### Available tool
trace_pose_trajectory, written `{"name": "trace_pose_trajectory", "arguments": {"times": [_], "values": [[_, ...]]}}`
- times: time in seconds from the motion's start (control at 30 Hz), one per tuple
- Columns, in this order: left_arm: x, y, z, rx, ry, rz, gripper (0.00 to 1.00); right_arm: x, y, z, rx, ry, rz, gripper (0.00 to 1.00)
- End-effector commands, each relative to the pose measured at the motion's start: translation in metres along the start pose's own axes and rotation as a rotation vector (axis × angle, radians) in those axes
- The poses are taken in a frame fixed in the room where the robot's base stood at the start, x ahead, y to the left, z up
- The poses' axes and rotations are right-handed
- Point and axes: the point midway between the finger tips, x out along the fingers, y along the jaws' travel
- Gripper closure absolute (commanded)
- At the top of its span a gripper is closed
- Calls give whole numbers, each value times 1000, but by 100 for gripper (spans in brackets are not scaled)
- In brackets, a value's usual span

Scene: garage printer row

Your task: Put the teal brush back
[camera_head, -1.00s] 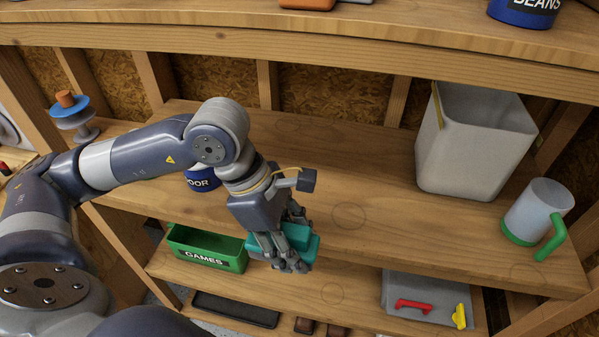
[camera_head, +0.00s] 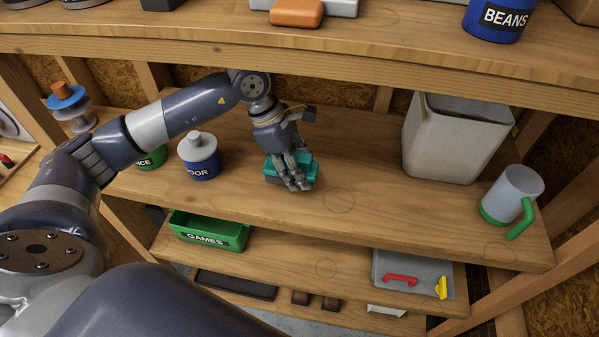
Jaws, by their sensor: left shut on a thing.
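The teal brush (camera_head: 305,160) is a small block with a teal top and a darker underside. It is at the middle shelf board (camera_head: 345,200), between the blue jar and the light bin. My left gripper (camera_head: 292,182) reaches down from above and is shut on the brush. The fingers cover much of its front. I cannot tell whether its underside touches the board. My right gripper does not show.
A blue jar (camera_head: 199,160) stands left of the brush, with a green container (camera_head: 152,158) behind my arm. A light bin (camera_head: 455,140) and a mug with a green handle (camera_head: 511,197) stand right. A green GAMES box (camera_head: 209,232) is below. The board right of the brush is clear.

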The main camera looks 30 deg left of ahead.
Motion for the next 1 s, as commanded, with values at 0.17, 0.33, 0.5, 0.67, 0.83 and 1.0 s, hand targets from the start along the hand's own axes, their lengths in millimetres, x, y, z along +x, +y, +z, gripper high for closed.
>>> {"name": "trace_pose_trajectory", "arguments": {"times": [0.17,0.33,0.5,0.67,0.83,1.0], "values": [[16,4,-7,-3,1,-5,79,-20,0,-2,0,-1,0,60],[31,5,-14,0,0,-1,79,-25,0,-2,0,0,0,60],[32,5,-14,1,-1,1,79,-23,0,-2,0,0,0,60],[36,5,-15,1,-1,1,79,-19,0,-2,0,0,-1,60],[35,5,-15,0,0,0,36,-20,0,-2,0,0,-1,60],[35,5,-15,0,0,0,36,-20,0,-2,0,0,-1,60]]}}
